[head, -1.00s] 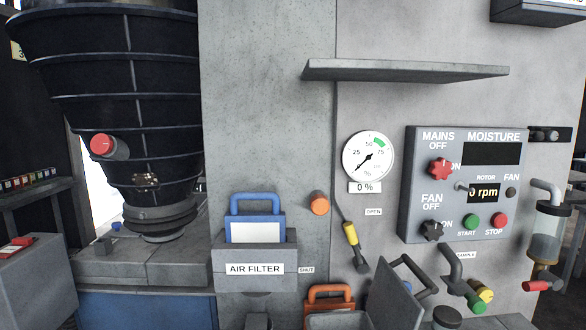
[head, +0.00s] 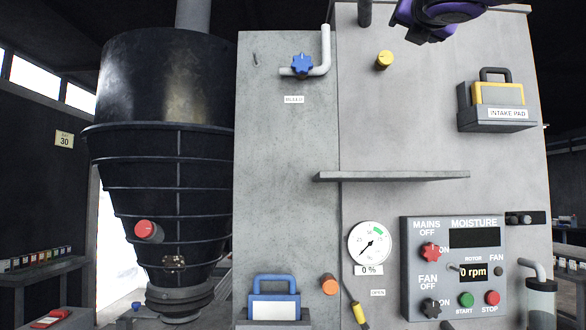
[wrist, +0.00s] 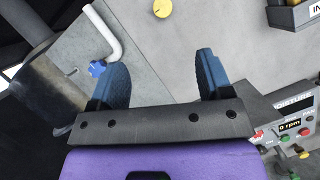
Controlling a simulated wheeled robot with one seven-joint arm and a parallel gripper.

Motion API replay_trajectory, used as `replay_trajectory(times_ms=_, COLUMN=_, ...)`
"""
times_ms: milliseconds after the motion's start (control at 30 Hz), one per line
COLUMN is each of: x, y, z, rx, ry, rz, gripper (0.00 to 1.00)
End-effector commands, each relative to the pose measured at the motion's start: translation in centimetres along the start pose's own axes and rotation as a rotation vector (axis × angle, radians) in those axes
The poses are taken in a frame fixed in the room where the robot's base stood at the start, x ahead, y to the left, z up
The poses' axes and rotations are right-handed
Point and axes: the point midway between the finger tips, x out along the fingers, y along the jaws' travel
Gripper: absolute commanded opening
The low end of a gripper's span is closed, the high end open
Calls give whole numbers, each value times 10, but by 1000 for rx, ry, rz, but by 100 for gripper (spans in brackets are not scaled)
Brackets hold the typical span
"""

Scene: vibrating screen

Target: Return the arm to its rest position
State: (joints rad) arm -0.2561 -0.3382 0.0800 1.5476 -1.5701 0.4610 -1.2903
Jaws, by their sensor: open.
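My gripper shows in the wrist view (wrist: 158,82) with its two blue fingers spread wide apart and nothing between them. Behind the fingers is the grey panel wall, tilted in that view. In the head view, a purple and dark part of my arm (head: 435,18) shows at the top edge, in front of the upper panel. The fingertips are not visible in the head view.
A grey shelf (head: 392,176) juts from the panel. The intake pad holder (head: 497,120) is at the right, the control box (head: 455,265) below it. A blue valve (head: 302,65), yellow knob (head: 384,60), gauge (head: 371,244) and black hopper (head: 165,150) are also in view.

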Motion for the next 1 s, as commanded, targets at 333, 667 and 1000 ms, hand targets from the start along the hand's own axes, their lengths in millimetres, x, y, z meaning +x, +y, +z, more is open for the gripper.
replay_trajectory(times_ms=333, x=-19, y=-51, z=-43, rx=287, ry=100, rz=-151, gripper=72)
replay_trajectory(times_ms=667, x=-78, y=-140, z=-128, rx=817, ry=206, rz=-504, gripper=72)
replay_trajectory(times_ms=1000, x=-221, y=-243, z=-263, rx=1573, ry=123, rz=-1206, gripper=72)
